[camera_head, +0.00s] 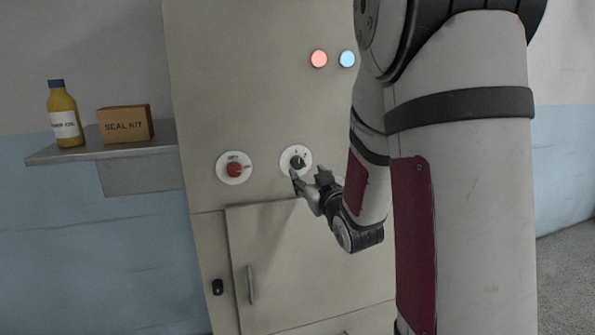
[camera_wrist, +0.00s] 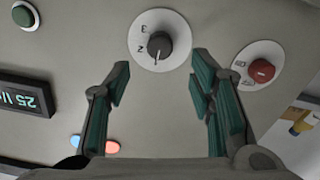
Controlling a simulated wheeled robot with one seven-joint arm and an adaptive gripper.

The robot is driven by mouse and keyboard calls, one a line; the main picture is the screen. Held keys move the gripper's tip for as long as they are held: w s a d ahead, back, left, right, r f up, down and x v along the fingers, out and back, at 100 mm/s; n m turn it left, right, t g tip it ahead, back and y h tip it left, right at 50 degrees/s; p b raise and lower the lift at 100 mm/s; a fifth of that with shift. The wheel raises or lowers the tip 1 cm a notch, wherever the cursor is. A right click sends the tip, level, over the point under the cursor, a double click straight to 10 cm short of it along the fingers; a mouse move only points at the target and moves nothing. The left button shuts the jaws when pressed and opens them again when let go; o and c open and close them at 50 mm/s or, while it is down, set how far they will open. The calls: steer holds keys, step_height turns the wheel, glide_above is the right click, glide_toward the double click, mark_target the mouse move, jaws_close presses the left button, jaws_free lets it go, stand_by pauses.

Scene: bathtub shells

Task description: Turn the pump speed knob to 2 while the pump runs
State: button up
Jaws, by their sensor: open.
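The pump speed knob (camera_head: 297,161) is a dark knob on a round white dial plate, on the front of a beige cabinet. In the wrist view the knob (camera_wrist: 161,46) is near the top middle, with printed marks at the left of its dial. A pale line on the knob points toward the picture's bottom; the exact setting is hard to tell. My gripper (camera_head: 308,174) is open just below and to the right of the knob in the head view. In the wrist view its two fingers (camera_wrist: 160,68) are spread, with the knob beyond and between the tips, apparently untouched.
A red knob (camera_head: 235,170) on a white plate sits left of the dial. Pink (camera_head: 318,59) and blue (camera_head: 347,59) lamps glow above. A shelf (camera_head: 100,152) holds a yellow bottle (camera_head: 65,115) and a SEAL KIT box (camera_head: 125,124). The wrist view shows a green button (camera_wrist: 25,15) and a display (camera_wrist: 27,97).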

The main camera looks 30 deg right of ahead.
mark_target(299, 164)
steer(key=b+x, duration=0.1)
steer(key=x, duration=0.6)
steer(key=shift+w+d, duration=0.1)
steer(key=shift+w, duration=0.3)
steer(key=c, duration=1.2)
